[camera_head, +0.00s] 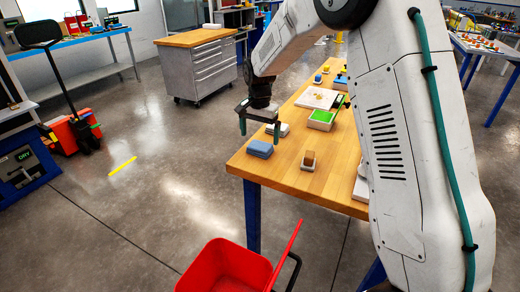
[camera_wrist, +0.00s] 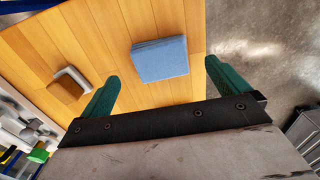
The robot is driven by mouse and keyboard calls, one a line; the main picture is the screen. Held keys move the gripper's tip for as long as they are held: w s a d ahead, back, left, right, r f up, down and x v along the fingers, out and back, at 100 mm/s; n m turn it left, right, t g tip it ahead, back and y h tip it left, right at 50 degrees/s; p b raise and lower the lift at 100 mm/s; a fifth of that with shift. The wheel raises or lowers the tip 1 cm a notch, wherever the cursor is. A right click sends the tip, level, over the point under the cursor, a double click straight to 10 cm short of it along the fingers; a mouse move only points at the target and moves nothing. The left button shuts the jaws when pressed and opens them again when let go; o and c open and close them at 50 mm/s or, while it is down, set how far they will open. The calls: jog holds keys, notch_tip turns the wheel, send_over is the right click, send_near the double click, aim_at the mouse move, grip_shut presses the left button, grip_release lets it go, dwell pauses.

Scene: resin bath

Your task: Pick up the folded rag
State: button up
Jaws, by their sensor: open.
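The folded rag (camera_head: 260,148) is a blue, flat, layered square lying on the wooden table near its left corner. In the wrist view the rag (camera_wrist: 160,60) lies beyond the fingertips, between their lines and apart from both. My gripper (camera_head: 259,128) is above the table close to the rag, with its two green fingers pointing down. In the wrist view my gripper (camera_wrist: 162,78) has its fingers wide apart with nothing between them.
A small brown-and-white block (camera_head: 308,161) stands right of the rag. A green-topped container (camera_head: 321,119) and a white board (camera_head: 316,98) lie farther back on the wooden table (camera_head: 335,185). A red bin (camera_head: 224,268) stands on the floor in front.

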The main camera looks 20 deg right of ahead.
aim_at(260, 145)
jog(key=f, duration=0.5)
jog(key=shift+w+d, duration=0.2)
jog(key=shift+w, duration=0.05)
jog(key=c, duration=1)
jog(key=shift+c, duration=0.2)
jog(key=shift+r, duration=0.1)
jog(key=shift+r, duration=0.6)
notch_tip(260, 145, up, 2)
jog(key=shift+r, duration=0.2)
jog(key=s, duration=1)
jog(key=s+d+r, duration=0.1)
jog(key=s, duration=0.5)
jog(key=shift+r, duration=0.1)
